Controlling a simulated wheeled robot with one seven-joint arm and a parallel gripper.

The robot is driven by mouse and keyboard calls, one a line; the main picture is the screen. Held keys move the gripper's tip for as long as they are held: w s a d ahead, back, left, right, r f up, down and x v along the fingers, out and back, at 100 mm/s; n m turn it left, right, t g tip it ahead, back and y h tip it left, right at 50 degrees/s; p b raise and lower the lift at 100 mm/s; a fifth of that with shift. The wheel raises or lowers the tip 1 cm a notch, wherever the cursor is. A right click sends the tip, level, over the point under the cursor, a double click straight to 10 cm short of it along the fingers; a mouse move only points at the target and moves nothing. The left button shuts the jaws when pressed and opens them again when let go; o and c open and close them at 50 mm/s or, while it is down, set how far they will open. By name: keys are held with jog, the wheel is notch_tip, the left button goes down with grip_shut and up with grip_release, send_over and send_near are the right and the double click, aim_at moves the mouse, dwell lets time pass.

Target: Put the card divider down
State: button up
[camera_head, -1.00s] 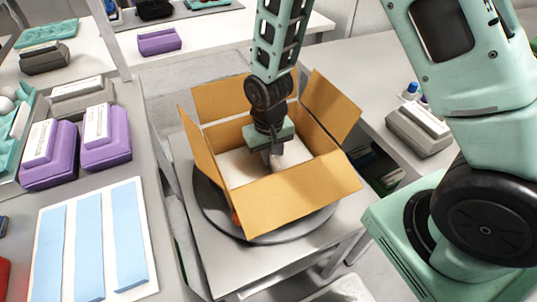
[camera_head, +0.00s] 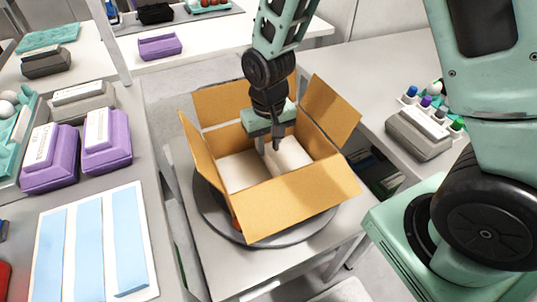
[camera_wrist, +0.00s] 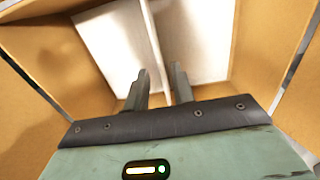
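The card divider (camera_wrist: 156,45) shows in the wrist view as a thin white strip, seen nearly edge-on, standing inside the open cardboard box (camera_head: 300,198). White surfaces lie on both sides of it at the bottom of the box. My gripper (camera_wrist: 161,88) points down into the box. Its two fingers are apart, with a clear gap between them, and nothing is clearly held. The divider's upper edge runs ahead of the fingertips. In the head view my gripper (camera_head: 277,142) hides part of the divider.
The box stands on a round dark turntable (camera_head: 213,218), its flaps spread outward. Purple cartons (camera_head: 107,148) and a white board with blue strips (camera_head: 90,240) are on the left table. A grey carton (camera_head: 419,134) and small coloured-capped bottles are on the right.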

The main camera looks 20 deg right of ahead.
aim_at(268, 153)
notch_tip(268, 153, up, 6)
jog(key=shift+f, duration=0.25)
jog(key=s+a+r+n, duration=0.3)
jog(key=s+r, duration=0.1)
jog(key=s, duration=0.5)
jog(key=s+a+r+n, duration=0.3)
jog(key=s+r+n, duration=0.1)
jog(key=s, duration=0.6)
jog(key=shift+r+n+y, duration=0.3)
jog(key=shift+r, duration=0.1)
jog(key=shift+a, duration=0.1)
notch_tip(268, 153, up, 4)
jog(key=p, duration=0.4)
jog(key=shift+f, duration=0.2)
